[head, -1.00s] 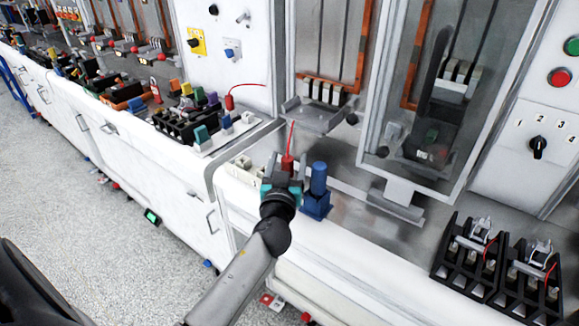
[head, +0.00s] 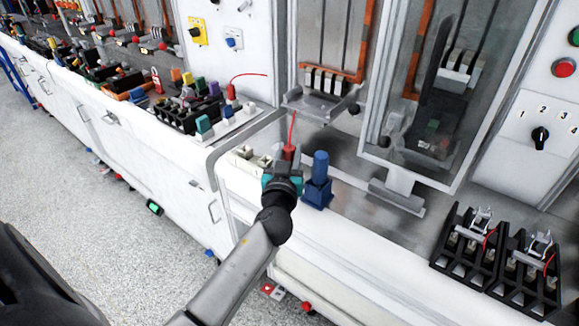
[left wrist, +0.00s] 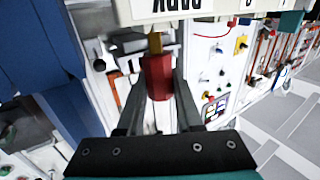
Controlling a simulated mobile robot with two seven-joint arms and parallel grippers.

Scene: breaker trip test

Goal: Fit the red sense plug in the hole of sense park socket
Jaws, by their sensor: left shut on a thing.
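My left gripper (head: 284,172) is shut on the red sense plug (head: 289,152), at the front edge of the bench. A thin red lead rises above the plug in the head view. In the left wrist view the red plug (left wrist: 158,78) sits between the fingers, with a brass-coloured pin at its end towards a white block marked PARK (left wrist: 185,9), its lettering upside down. The PARK socket's hole is not clear, and I cannot tell whether the pin touches the block. Small white sockets (head: 241,154) stand just left of the gripper. My right gripper is not in view.
A blue post in a blue holder (head: 318,186) stands close on the right of the gripper; blue also fills the left wrist view's left side (left wrist: 35,45). A glass-fronted cabinet (head: 420,100) stands behind. Black breaker units (head: 497,262) sit at the right.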

